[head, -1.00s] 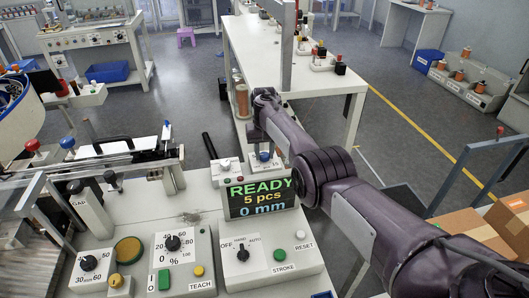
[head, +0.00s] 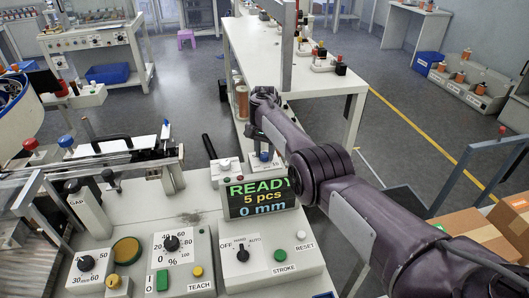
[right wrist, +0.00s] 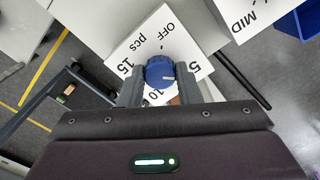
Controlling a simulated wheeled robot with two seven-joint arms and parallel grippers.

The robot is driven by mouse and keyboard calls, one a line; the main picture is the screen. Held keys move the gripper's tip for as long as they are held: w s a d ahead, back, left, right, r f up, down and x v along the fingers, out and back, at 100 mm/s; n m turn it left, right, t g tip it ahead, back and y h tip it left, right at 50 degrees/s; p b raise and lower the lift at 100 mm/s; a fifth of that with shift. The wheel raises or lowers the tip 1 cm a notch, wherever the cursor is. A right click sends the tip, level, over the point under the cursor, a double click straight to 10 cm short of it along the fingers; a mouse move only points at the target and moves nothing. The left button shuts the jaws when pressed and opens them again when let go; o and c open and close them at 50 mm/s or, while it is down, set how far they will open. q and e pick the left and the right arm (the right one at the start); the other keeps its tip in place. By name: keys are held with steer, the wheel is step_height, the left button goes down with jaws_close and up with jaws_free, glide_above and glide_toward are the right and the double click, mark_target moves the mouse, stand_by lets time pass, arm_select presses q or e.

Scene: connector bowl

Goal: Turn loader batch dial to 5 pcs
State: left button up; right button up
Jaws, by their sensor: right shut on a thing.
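The batch dial is a blue knob (right wrist: 160,70) on a white plate (right wrist: 120,58) marked OFF, 5, 10, 15 and pcs in the right wrist view. My right gripper (right wrist: 160,84) is shut on this knob, one finger on each side. Which mark the knob points to is not clear. In the head view the blue knob (head: 264,157) shows just behind the display, with my right gripper (head: 263,147) at it, partly hidden by my arm. The display (head: 258,197) reads READY, 5 pcs, 0 mm. My left gripper is not in view.
A control box with a black selector (head: 242,254), a green STROKE button (head: 280,255) and a white RESET button (head: 300,235) stands in front of the display. A black percent dial (head: 171,243) is to its left. Cardboard boxes (head: 512,212) lie at the right.

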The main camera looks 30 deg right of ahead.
mark_target(265, 154)
steer(key=shift+r, duration=0.1)
steer(key=o, duration=1)
steer(key=shift+c, duration=0.2)
steer(key=shift+r+p, duration=0.4)
steer(key=shift+r, duration=3.45)
